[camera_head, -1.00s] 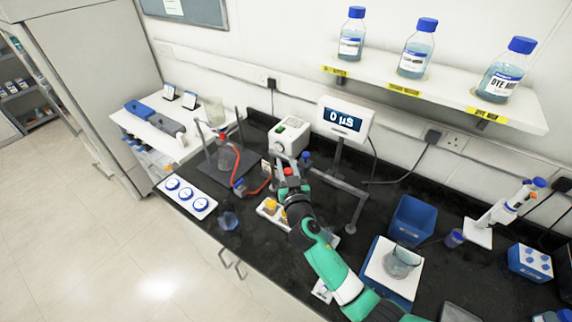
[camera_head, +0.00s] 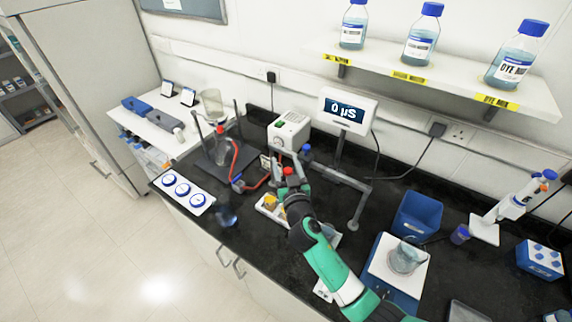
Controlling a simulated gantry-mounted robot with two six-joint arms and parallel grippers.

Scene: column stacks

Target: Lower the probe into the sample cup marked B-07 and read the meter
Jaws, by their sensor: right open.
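The meter (camera_head: 348,112) stands at the back of the black bench and its display reads 0 µS. A grey jointed arm on a stand (camera_head: 342,178) is in front of it; I cannot pick out the probe tip. A white tray (camera_head: 262,213) holds small cups, some with yellow-orange contents, partly hidden by my right arm. No B-07 marking is legible. My right gripper (camera_head: 287,158) is open beyond the tray, in front of the white box. Small red and blue parts show near its fingers. My left gripper is not in view.
A white box with a green screen (camera_head: 289,132) stands behind my right gripper. A glass flask with red tubing (camera_head: 222,150) is at left. A beaker (camera_head: 406,258) on a blue-and-white device and a blue bin (camera_head: 414,214) are at right. Bottles (camera_head: 421,48) stand on the shelf.

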